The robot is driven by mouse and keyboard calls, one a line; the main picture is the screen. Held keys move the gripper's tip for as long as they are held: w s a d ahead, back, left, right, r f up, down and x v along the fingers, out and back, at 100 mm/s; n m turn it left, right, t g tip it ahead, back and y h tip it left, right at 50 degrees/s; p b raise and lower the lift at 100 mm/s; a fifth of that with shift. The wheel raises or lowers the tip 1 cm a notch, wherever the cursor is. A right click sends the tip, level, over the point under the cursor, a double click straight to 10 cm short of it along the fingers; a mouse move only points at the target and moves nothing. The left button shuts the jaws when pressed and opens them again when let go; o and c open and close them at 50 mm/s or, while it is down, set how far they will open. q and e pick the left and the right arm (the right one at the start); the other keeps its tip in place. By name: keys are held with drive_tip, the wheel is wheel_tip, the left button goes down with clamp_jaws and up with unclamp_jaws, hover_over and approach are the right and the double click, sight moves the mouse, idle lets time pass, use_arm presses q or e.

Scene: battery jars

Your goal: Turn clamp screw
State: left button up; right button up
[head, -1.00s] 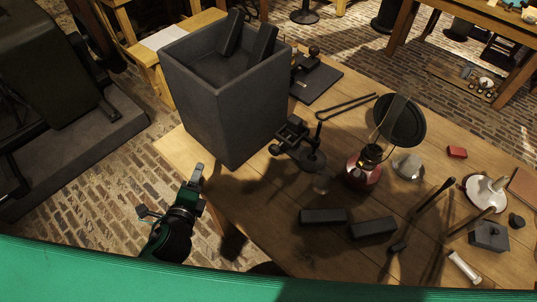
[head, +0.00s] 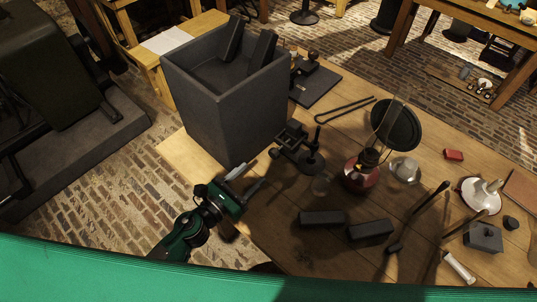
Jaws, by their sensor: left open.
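A dark metal clamp stand (head: 299,147) with a screw and a round base stands on the wooden table, just right of the large grey box. I take it to be the clamp of the task; its screw is too small to make out clearly. My left gripper (head: 249,180) is at the table's near left edge, below the box. Its two fingers are spread and empty, pointing up and right toward the clamp, with a gap between them and it. My right gripper does not show.
The tall grey box (head: 224,110) holds two dark blocks. Two dark bars (head: 322,218) lie in front. A red lantern (head: 361,172) with a round dark disc (head: 398,124) and a glass jar (head: 405,169) stand right of the clamp. Tongs (head: 345,109) lie behind.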

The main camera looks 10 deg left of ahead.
sight(272, 156)
use_arm(q)
drive_tip(key=p+x, duration=0.2)
drive_tip(key=x, duration=0.6)
drive_tip(key=shift+w+d, duration=0.1)
drive_tip(key=c, duration=1)
drive_tip(key=shift+n, duration=0.3)
drive_tip(key=n, duration=0.3)
drive_tip(key=shift+n, duration=1.7)
